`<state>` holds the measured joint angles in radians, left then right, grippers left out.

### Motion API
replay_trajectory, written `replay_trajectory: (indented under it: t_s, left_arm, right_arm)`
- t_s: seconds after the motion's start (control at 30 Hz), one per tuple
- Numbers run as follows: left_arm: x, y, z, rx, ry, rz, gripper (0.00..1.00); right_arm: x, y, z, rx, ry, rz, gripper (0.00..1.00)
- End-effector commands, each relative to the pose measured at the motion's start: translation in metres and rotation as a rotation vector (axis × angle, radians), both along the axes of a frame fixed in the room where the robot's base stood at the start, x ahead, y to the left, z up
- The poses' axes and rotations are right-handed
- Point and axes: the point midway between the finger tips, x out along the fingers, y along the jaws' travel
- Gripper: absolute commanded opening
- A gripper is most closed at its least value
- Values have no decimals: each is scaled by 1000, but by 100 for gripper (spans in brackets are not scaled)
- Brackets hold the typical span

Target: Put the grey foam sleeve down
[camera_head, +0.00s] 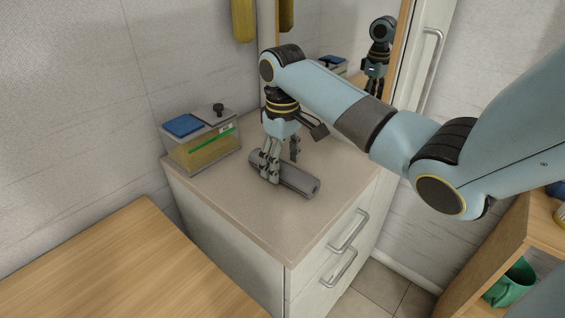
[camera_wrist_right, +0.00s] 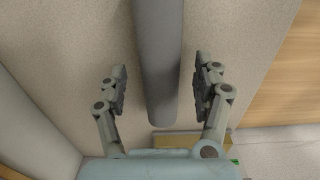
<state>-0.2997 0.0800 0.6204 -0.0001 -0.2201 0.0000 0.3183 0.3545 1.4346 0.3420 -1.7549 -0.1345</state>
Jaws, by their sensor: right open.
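The grey foam sleeve (camera_head: 298,181) lies on its side on the beige top of the white drawer cabinet (camera_head: 225,205). My right gripper (camera_head: 281,165) is above and around the sleeve's left part, pointing down. In the right wrist view the sleeve (camera_wrist_right: 157,65) runs between the two open fingers of the gripper (camera_wrist_right: 160,88), with a gap on each side. The fingers hide part of the sleeve in the head view. My left gripper is not in view.
A clear container (camera_head: 203,143) with a blue item and a black knob on top stands at the cabinet's back left. A mirror (camera_head: 340,50) is behind. A wooden surface (camera_head: 130,265) is at front left. The cabinet top's front is clear.

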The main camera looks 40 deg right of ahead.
Motion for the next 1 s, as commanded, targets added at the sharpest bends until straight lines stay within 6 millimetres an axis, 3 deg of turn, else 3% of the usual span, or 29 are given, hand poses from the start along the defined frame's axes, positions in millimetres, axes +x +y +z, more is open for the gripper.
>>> replay_trajectory:
  t_s: [0.03,0.43,0.77,1.0]
  left_arm:
    - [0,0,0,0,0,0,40]
    - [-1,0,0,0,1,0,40]
    - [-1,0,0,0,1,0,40]
    - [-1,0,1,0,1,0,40]
  right_arm:
    - [0,0,0,0,0,0,65]
    - [0,0,0,0,0,0,14]
    - [0,0,7,0,-1,-1,14]
    - [1,-1,43,-2,-4,0,14]
